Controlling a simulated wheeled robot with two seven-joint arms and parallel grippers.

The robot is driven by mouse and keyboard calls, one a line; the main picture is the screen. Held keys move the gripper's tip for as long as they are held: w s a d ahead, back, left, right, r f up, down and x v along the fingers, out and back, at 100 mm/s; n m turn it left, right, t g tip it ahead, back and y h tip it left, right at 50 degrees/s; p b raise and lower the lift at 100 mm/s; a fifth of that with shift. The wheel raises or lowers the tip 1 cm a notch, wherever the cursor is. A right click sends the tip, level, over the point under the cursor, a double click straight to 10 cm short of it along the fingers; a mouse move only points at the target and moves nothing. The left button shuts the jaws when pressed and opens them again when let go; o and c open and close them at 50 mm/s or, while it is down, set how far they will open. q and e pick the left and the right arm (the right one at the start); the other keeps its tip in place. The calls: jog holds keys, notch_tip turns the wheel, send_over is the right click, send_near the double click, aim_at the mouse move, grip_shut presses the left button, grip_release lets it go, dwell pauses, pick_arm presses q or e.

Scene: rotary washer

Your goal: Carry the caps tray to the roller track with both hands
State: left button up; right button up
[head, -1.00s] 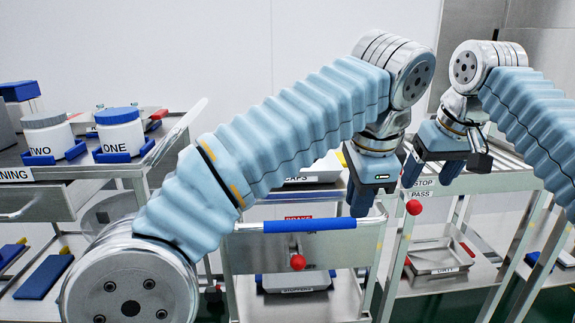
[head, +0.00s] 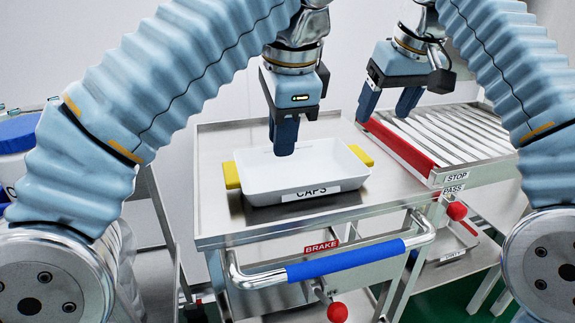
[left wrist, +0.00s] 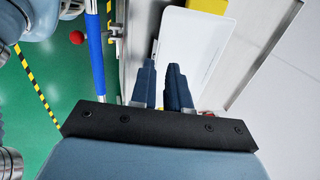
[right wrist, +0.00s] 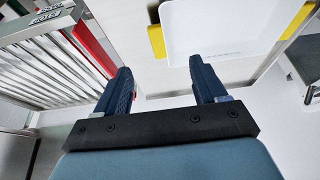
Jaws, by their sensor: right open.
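The white caps tray (head: 262,183) lies flat on the steel cart, with a yellow handle at each end, left (head: 231,175) and right (head: 361,155). It also shows in the left wrist view (left wrist: 195,50) and the right wrist view (right wrist: 225,30). My left gripper (head: 284,150) points down above the tray in the head view, its fingers narrowly apart and empty. My right gripper (head: 385,112) is open and empty, right of and behind the tray. The roller track (head: 450,135) stands right of the cart.
A red bar (head: 398,148) lies between the cart top (head: 215,150) and the rollers. The cart's blue push handle (head: 345,260) is at the front, with a red knob (head: 337,312) below. Bare cart top surrounds the tray.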

aim_at(277, 191)
jog(key=shift+f, duration=0.1)
pick_arm(q)
jog(key=x, duration=1.3)
jog(key=shift+f, duration=0.35)
pick_arm(e)
jog(key=x, duration=1.3)
jog(key=shift+w+f, duration=0.15)
jog(key=shift+f, duration=0.15)
pick_arm(q)
grip_shut()
pick_arm(e)
jog(key=c, duration=1.2)
